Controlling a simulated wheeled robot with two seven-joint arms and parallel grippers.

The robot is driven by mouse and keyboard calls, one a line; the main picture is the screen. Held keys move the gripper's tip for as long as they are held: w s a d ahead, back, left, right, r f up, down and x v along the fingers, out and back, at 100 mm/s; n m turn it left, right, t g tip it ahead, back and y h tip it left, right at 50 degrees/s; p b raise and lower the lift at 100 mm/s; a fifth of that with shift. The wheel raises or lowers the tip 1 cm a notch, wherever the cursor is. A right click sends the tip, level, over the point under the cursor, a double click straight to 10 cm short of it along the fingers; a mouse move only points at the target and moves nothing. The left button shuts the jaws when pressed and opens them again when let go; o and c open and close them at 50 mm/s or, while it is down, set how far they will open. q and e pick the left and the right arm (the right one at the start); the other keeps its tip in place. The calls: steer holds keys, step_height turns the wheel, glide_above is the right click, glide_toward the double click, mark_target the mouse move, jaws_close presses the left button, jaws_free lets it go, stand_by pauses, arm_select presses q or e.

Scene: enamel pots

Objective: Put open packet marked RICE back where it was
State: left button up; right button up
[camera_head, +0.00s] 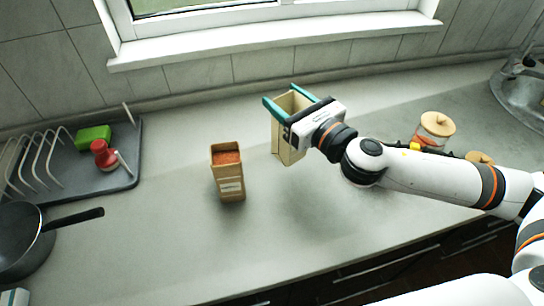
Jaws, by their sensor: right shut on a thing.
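A pale, cream-coloured open packet (288,151) is upright at the counter's middle, towards the window. My right gripper (287,101), with teal fingers, is shut on its upper part, one finger on each side. The gripper hides part of this packet, and no marking on it can be read. Whether its base touches the counter is hard to tell. A brown open packet (228,172) with reddish contents stands to its left, apart from it; its white label is too small to read.
A grey drying tray (128,177) with a rack, green sponge (94,138) and red bottle (103,154) is at left, above a dark pan (22,240). Lidded jars (435,128) stand behind my right arm, near the sink (520,92). The front middle counter is clear.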

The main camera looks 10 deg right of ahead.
steer(key=f, duration=0.3)
steer(key=s+f+b, duration=0.1)
steer(key=f, duration=0.1)
steer(key=shift+d+f, duration=0.15)
steer(key=shift+d, duration=0.1)
steer(key=shift+w+f, duration=0.15)
steer(key=shift+f, duration=0.2)
step_height(320, 180, down, 3)
steer(key=shift+a+f+b, duration=0.1)
steer(key=shift+f+b, duration=0.05)
steer(key=shift+b, duration=0.35)
steer(key=shift+f, duration=0.1)
arm_select(q)
steer(key=shift+s+d+f, duration=0.35)
steer(key=shift+s+f, duration=0.15)
steer(key=shift+s+d+f, duration=0.3)
steer(key=shift+s+f, duration=0.2)
steer(key=shift+s, duration=0.15)
arm_select(e)
steer(key=shift+f, duration=0.2)
arm_select(q)
steer(key=shift+s+a+f, duration=0.1)
steer(key=shift+s, duration=0.25)
arm_select(e)
steer(key=o, duration=1.7)
steer(key=shift+c, duration=0.2)
steer(key=shift+r, duration=0.1)
